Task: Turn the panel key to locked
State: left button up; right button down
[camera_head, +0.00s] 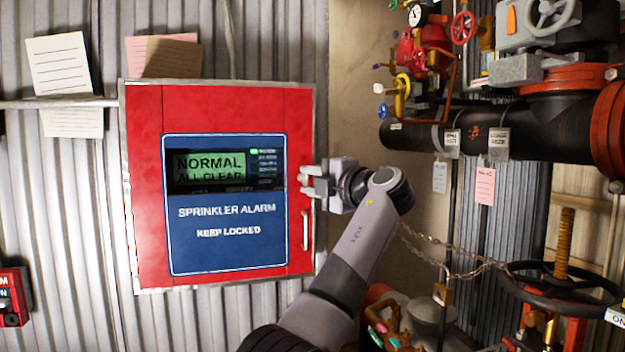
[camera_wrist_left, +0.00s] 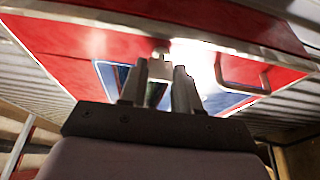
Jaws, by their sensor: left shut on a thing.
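The red alarm panel (camera_head: 225,112) hangs on the corrugated wall, its door closed. Its blue plate reads "SPRINKLER ALARM KEEP LOCKED", and its green screen (camera_head: 210,166) reads "NORMAL ALL CLEAR". My left gripper (camera_head: 306,180) is at the panel's right edge, above the door handle (camera_head: 305,230). In the left wrist view the fingers (camera_wrist_left: 160,78) are shut on a small pale piece (camera_wrist_left: 161,52) at the red door, which appears to be the panel key. The fingers hide most of it, and I cannot tell which way it is turned. My right gripper is not in view.
Black pipes (camera_head: 540,128) with valves and a red handwheel (camera_head: 463,28) fill the right side. A chain (camera_head: 440,262) hangs behind my left arm near a black handwheel (camera_head: 560,288). Paper notes (camera_head: 58,65) are on the wall at the left.

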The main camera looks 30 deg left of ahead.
pick_arm(q)
jog(key=o, duration=1.1)
jog(key=shift+c, duration=0.2)
jog(key=v, duration=0.7)
jog(key=shift+b, duration=0.45)
jog(key=shift+r, duration=0.1)
